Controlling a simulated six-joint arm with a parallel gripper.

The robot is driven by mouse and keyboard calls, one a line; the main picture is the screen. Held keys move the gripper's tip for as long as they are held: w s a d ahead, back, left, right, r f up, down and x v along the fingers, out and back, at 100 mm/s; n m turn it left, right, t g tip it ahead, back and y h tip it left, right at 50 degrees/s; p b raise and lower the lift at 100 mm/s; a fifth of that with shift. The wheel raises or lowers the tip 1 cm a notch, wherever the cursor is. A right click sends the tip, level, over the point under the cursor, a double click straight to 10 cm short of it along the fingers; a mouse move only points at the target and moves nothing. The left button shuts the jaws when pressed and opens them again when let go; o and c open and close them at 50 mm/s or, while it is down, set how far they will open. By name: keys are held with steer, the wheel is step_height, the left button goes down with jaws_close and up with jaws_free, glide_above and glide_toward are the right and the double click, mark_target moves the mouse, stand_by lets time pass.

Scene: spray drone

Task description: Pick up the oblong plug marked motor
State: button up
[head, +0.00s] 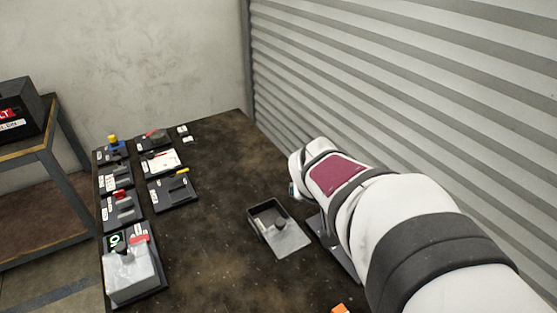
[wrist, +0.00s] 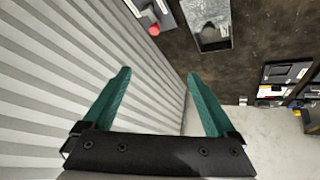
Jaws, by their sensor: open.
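My gripper (wrist: 158,73) is open, its two green fingers apart with nothing between them. In the wrist view it is over the striped shutter and beside the table. In the head view my arm hides it. I cannot pick out the oblong plug marked motor, as no such label is readable. A metal tray with a dark recess (head: 292,243) lies on the table left of my arm, with a small dark knob-like thing in it. It also shows in the wrist view (wrist: 212,40). A device with a red round part (wrist: 153,28) lies beside it there.
The dark brown table (head: 222,190) has clear space in the middle. The shutter (head: 420,80) borders the right. An orange thing (head: 340,309) shows at the bottom edge.

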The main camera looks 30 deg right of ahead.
steer(key=w+d+r+n+t+h, duration=0.1)
steer(key=w+d+n+t, duration=0.15)
steer(key=d, duration=0.75)
steer(key=w+d+n+t+h, duration=0.1)
steer(key=w+d+t, duration=0.15)
steer(key=d, duration=0.75)
steer(key=s+d+f+n+t+y, duration=0.2)
steer(key=d+f, duration=0.2)
steer(key=d, duration=0.1)
steer(key=s+a+f+n+y, duration=0.3)
steer(key=s+f+y, duration=0.3)
steer(key=s, duration=0.5)
steer(key=s+a+f+n+y, duration=0.2)
steer(key=s+a+f+y, duration=0.2)
steer(key=s+f, duration=0.5)
steer(key=x, duration=1.3)
steer(key=shift+w+f, duration=0.25)
steer(key=shift+w, duration=0.05)
jaws_close()
